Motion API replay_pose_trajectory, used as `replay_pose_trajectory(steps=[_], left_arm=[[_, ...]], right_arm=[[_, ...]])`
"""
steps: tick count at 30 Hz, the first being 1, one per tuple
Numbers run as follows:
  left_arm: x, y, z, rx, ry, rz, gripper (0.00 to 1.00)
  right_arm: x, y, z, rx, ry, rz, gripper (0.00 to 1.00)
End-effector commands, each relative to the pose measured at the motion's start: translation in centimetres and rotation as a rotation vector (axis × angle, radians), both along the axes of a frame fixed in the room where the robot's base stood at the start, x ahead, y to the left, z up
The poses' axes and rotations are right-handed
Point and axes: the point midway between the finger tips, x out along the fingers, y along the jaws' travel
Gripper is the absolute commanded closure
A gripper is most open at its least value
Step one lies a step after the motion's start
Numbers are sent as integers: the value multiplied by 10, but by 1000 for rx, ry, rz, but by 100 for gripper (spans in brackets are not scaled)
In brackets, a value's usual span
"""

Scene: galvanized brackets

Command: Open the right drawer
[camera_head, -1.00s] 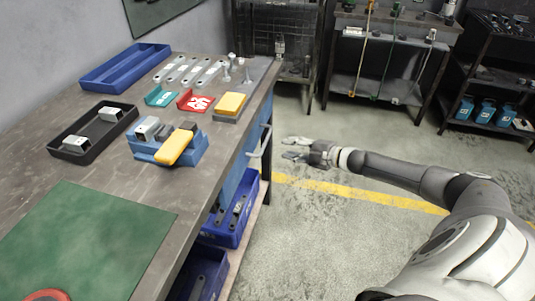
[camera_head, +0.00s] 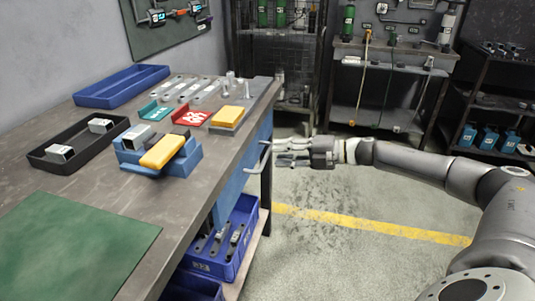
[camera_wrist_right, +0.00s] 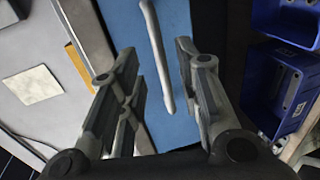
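The blue drawer front (camera_head: 229,196) is set under the worktop's edge and looks closed. Its pale bar handle (camera_head: 262,161) sticks out from it. My right gripper (camera_head: 279,153) is open, with its fingertips close to the handle. In the right wrist view the gripper (camera_wrist_right: 158,75) has its two fingers apart. The handle (camera_wrist_right: 157,50) runs between them in the picture, in front of the blue drawer face (camera_wrist_right: 190,18). I cannot tell whether a finger touches it. My left gripper is in neither view.
The worktop (camera_head: 75,190) carries a blue tray (camera_head: 120,82), a black tray (camera_head: 45,160), a blue holder (camera_head: 182,163) and a green mat (camera_head: 70,245). Blue bins (camera_head: 235,240) stand on the shelf below. The floor right of the bench is clear.

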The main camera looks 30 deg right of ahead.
Motion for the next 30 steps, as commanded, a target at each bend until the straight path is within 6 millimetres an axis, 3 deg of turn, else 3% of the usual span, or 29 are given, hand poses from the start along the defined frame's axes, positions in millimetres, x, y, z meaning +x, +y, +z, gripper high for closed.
replay_pose_trajectory(steps=[9, 20, 28, 30], left_arm=[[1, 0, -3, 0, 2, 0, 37], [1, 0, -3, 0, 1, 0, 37], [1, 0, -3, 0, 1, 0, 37], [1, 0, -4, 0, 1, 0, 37]], right_arm=[[33, 27, -9, 1, 0, -2, 68], [37, 31, -11, 0, 1, -3, 68], [37, 31, -11, 0, 1, -2, 99], [37, 31, -11, 0, 1, -2, 100]])
